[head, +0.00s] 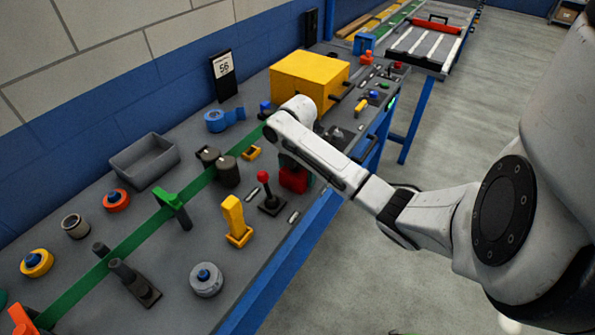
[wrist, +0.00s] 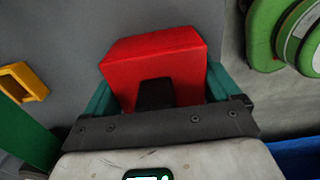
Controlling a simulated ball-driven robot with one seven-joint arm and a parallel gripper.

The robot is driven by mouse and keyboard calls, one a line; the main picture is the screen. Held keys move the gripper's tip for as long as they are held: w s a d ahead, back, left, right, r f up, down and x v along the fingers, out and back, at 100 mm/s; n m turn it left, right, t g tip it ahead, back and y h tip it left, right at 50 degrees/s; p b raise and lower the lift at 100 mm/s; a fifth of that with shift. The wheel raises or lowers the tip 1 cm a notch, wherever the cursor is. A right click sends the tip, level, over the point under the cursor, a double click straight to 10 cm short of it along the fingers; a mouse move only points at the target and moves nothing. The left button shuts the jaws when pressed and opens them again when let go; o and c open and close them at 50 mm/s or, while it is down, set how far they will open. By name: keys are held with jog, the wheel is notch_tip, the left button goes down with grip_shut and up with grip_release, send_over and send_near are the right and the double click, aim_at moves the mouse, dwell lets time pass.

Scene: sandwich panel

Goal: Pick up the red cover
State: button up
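The red cover (wrist: 155,58) is a boxy red block in the wrist view, with a dark piece at the middle of its near side. My gripper (wrist: 158,80) has one teal finger on each side of it. No gap shows between the fingers and the cover, so it looks shut on it. In the head view the cover (head: 293,179) is partly hidden under my gripper (head: 296,168), near the front edge of the grey panel. I cannot tell whether its underside touches the panel.
A red-knobbed joystick (head: 268,195) and a yellow switch (head: 235,222) stand left of my gripper. A yellow box (head: 310,75) stands behind it. A small yellow frame (wrist: 24,82) and a green round thing (wrist: 268,30) flank the cover. Open floor lies right of the bench.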

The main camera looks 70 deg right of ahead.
jog(key=c, duration=0.5)
jog(key=shift+r, duration=0.1)
jog(key=shift+r, duration=0.45)
jog(key=shift+r+b, duration=0.55)
jog(key=shift+r, duration=0.4)
jog(key=shift+s+a+r+p, duration=1.05)
jog(key=shift+s+r, duration=0.6)
jog(key=shift+s, duration=0.5)
jog(key=shift+s+a+r+p, duration=0.8)
jog(key=shift+s+r+p, duration=0.5)
jog(key=shift+s+r, duration=0.65)
jog(key=shift+s+a+r+p, duration=1.05)
jog(key=shift+s+r, duration=0.35)
jog(key=shift+s, duration=0.95)
jog(key=shift+d, duration=0.15)
